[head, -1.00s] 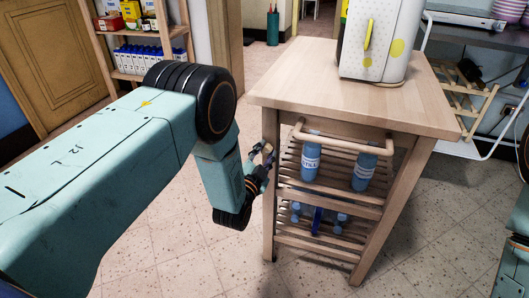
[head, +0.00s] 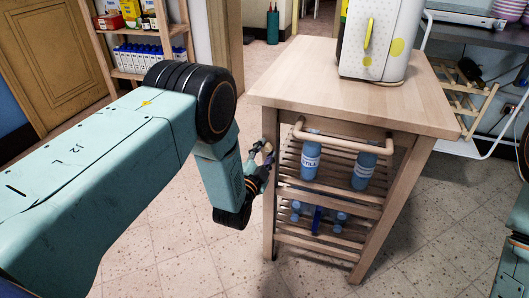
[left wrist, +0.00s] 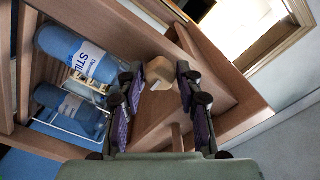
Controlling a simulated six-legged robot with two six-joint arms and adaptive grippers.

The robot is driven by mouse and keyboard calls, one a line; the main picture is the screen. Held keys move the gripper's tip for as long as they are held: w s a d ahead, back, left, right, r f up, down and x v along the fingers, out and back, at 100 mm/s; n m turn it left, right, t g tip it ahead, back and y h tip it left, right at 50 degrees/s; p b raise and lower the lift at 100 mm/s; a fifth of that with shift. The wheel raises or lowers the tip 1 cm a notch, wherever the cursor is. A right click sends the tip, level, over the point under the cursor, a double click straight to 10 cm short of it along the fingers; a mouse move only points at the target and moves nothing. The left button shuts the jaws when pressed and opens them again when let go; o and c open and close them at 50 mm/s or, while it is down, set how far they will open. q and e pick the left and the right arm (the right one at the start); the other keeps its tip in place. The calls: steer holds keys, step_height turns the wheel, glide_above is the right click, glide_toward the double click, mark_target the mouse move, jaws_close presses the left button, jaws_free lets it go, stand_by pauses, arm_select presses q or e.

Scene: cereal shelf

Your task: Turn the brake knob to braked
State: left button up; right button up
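The brake knob (left wrist: 158,71) is a small pale wooden knob with a white mark on it, on the side of the wooden cart (head: 350,101). In the left wrist view it sits between the fingertips of my left gripper (left wrist: 160,72), with a gap on both sides. The gripper is open and does not visibly pinch it. In the head view my left gripper (head: 260,163) is beside the cart's left front leg, and a small tan piece, likely the knob, shows at its tips. My right gripper is not in view.
Blue bottles (head: 311,157) stand on the cart's upper slatted shelf, behind a wooden handle rail (head: 340,140). Blue dumbbells (head: 340,219) lie on the lower shelf. A white spotted appliance (head: 375,45) stands on top. The tiled floor left of the cart is clear.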

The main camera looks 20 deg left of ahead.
arm_select(q)
steer(key=o, duration=0.3)
steer(key=shift+s, duration=0.1)
steer(key=s, duration=1.1)
steer(key=shift+s+a, duration=0.2)
steer(key=shift+s, duration=0.2)
